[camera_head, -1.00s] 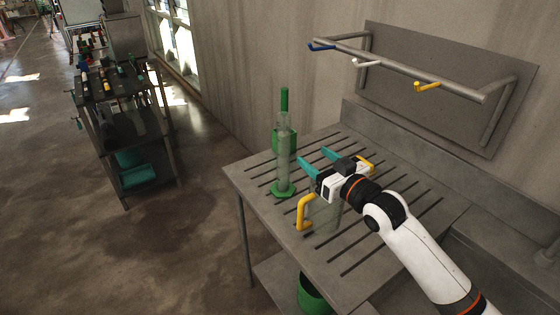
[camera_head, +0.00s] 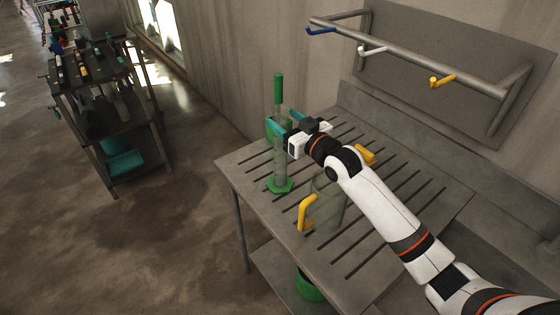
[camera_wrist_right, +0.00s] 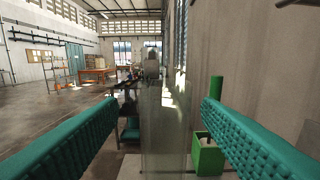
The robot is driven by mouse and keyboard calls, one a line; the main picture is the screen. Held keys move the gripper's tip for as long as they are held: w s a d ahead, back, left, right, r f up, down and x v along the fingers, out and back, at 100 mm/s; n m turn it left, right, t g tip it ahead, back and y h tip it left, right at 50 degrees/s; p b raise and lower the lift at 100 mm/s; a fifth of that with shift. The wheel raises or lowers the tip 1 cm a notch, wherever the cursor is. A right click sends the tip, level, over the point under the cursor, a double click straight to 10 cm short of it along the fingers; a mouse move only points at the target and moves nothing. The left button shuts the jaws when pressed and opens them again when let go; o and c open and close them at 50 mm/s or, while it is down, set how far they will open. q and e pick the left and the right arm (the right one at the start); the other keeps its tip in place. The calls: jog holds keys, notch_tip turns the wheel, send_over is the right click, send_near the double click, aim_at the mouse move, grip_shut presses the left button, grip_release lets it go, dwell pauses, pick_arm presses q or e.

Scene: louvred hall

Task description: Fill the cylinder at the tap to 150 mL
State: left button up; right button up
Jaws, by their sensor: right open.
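The clear cylinder (camera_head: 281,165) stands upright on its green foot at the left of the slatted bench. It shows as a clear column in the right wrist view (camera_wrist_right: 167,115), between the teal fingers. My right gripper (camera_head: 285,124) is open at the cylinder's upper part, a finger to each side; contact cannot be told. In the wrist view the gripper (camera_wrist_right: 160,135) holds nothing shut. A wall pipe (camera_head: 405,58) carries blue, white and yellow levers; I cannot tell which is the tap. My left gripper is not in view.
A clear jug with a yellow handle (camera_head: 307,212) stands on the slatted bench (camera_head: 245,165), under my right arm. A green box (camera_wrist_right: 208,155) with a green stick is behind the cylinder. A green bin (camera_head: 308,288) is below. A dark cart (camera_head: 105,100) stands left.

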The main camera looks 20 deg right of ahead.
aim_at(277, 111)
jog(key=p+x, duration=0.1)
jog(key=x, duration=0.1)
jog(key=p+x, duration=0.1)
jog(key=x, duration=0.1)
jog(key=shift+w+d+r, duration=0.1)
jog(key=shift+d+r, duration=0.05)
jog(key=shift+r, duration=0.1)
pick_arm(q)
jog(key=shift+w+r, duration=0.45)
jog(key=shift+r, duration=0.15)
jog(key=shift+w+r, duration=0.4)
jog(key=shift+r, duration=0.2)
pick_arm(e)
jog(key=shift+w+f, duration=0.15)
jog(key=shift+w, duration=0.3)
jog(key=c, duration=0.5)
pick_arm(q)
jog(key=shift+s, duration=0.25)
pick_arm(e)
grip_shut()
